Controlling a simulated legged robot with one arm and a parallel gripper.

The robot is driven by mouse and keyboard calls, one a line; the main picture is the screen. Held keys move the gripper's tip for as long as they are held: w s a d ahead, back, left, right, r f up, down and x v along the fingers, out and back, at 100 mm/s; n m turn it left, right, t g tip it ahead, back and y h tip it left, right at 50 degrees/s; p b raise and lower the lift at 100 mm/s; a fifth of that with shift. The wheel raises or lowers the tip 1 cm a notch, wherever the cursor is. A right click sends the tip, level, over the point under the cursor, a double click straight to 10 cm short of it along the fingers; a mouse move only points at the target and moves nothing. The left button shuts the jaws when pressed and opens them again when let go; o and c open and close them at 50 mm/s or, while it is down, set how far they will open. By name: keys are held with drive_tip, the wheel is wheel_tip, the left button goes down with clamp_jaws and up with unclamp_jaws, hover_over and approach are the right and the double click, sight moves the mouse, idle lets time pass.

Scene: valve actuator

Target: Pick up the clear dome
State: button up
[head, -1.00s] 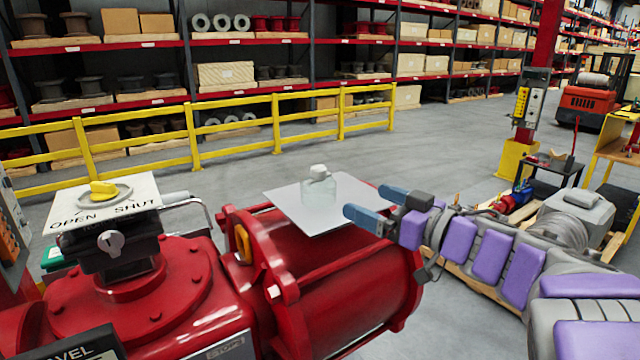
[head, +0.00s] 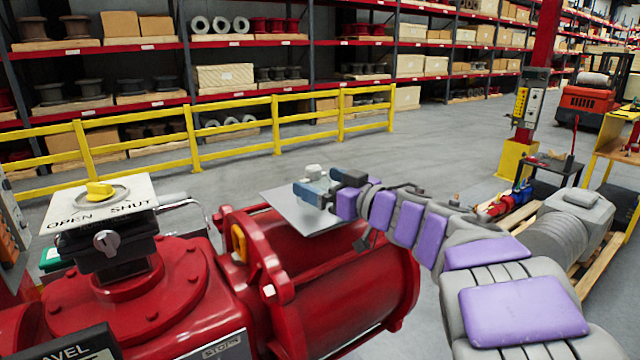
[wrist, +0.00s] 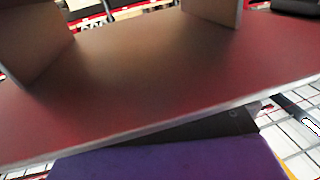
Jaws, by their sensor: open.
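The clear dome (head: 314,171) stands on the flat grey plate (head: 280,209) on top of the red cylinder. Only its pale cap shows clearly above my gripper in the head view; the body is mostly hidden behind the fingers. My gripper (head: 316,189) is open, with its blue fingers level with the dome just below the cap. I cannot tell whether the fingers straddle the dome or touch it. The wrist view shows a broad reddish surface with two blocky shapes at its top edge; I cannot make out the dome there.
The red actuator cylinder (head: 350,286) lies under the plate. The OPEN/SHUT indicator (head: 100,202) with its yellow knob stands to the left. A yellow rail (head: 235,120) and shelves are behind. Open floor lies beyond the plate.

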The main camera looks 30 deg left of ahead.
drive_tip(key=shift+a+f, duration=0.15)
drive_tip(key=shift+a, duration=0.55)
drive_tip(key=shift+s+a+f, duration=0.1)
drive_tip(key=shift+a+f, duration=0.05)
drive_tip(key=shift+a, duration=0.5)
drive_tip(key=shift+c, duration=2.2)
drive_tip(key=shift+d+r, duration=0.25)
drive_tip(key=shift+d, duration=0.65)
drive_tip(key=c, duration=0.4)
drive_tip(key=shift+d, duration=0.2)
drive_tip(key=shift+c, duration=1.1)
drive_tip(key=shift+a, duration=0.1)
